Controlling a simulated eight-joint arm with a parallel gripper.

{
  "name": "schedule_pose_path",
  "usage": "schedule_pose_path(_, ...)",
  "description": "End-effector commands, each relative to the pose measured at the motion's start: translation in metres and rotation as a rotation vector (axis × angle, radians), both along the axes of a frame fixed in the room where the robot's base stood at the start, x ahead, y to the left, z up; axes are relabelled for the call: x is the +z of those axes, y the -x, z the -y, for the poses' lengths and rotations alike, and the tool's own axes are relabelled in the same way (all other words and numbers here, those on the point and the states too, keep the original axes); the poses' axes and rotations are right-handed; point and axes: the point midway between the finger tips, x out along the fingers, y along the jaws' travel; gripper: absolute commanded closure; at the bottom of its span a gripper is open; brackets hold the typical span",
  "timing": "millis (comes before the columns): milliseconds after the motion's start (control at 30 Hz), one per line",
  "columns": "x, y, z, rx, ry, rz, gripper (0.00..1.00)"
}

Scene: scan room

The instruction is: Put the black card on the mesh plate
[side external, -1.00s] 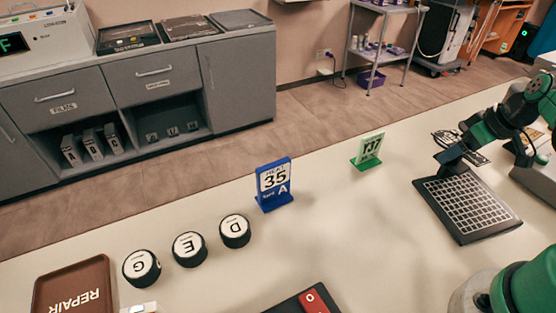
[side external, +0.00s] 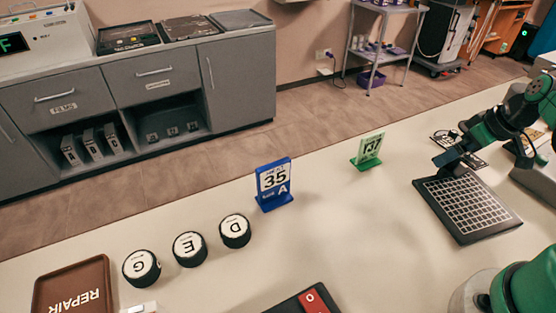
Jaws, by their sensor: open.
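The mesh plate (side external: 478,219) is a dark panel with a pale grid, lying flat on the table at the right. My gripper (side external: 456,168) is low over the plate's far edge, pointing down, with its jaws open. I cannot tell whether it touches the plate. A flat dark item with white markings (side external: 441,136) lies just behind my gripper and is partly covered by it. I cannot tell whether it is the black card; no plain black card shows clearly between the fingers.
A green sign (side external: 370,150) and a blue sign (side external: 274,184) stand left of the plate. Three round lettered knobs (side external: 189,249), a brown REPAIR tray (side external: 45,284) and a black-and-red item (side external: 312,301) are nearer. Table between the signs and plate is clear.

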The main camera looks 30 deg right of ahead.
Motion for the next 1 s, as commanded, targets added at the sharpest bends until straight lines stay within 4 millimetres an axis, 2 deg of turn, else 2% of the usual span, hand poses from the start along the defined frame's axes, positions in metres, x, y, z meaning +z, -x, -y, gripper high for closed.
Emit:
schedule_pose_path(700, 0.086, 0.036, 0.0, -0.002, 0.0, 0.0, 0.0)
schedule_pose_path(1000, 0.106, 0.043, -0.002, 0.001, 0.001, 0.0, 0.0)
